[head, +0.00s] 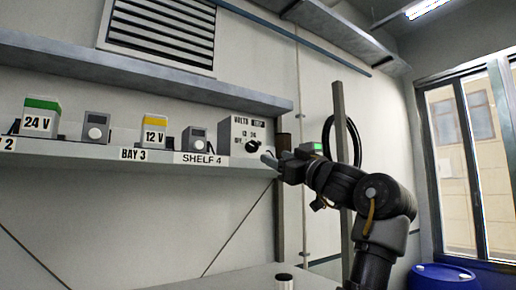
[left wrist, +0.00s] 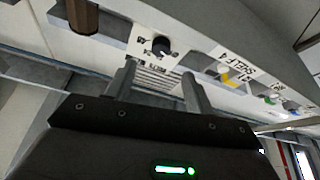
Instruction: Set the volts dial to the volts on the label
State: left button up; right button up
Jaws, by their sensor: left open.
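The volts dial (head: 252,146) is a black round knob on the lower right of a grey box (head: 225,131) lettered VOLTS, at the right end of the shelf. Small markings surround the knob; its setting is too small to read. In the left wrist view the dial (left wrist: 161,46) shows upside down, ahead of the fingers. My left gripper (head: 268,160) is open and empty, just right of and below the dial. In the left wrist view its two fingers (left wrist: 157,82) stand apart, with the dial beyond them.
The shelf (head: 75,150) also holds a green-topped 24 V box (head: 40,117), a yellow-topped 12 V box (head: 154,131) and two grey knob units (head: 96,127) (head: 194,140). A grey post (head: 345,180) and blue barrel (head: 442,278) stand at right.

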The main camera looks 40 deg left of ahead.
aim_at(253, 147)
pick_arm(q)
jog(key=p+x, duration=0.5)
jog(key=x, duration=0.4)
jog(key=shift+a+r, duration=0.1)
jog(key=shift+a, duration=0.2)
pick_arm(e)
notch_tip(253, 147, up, 6)
jog(key=shift+f, duration=0.2)
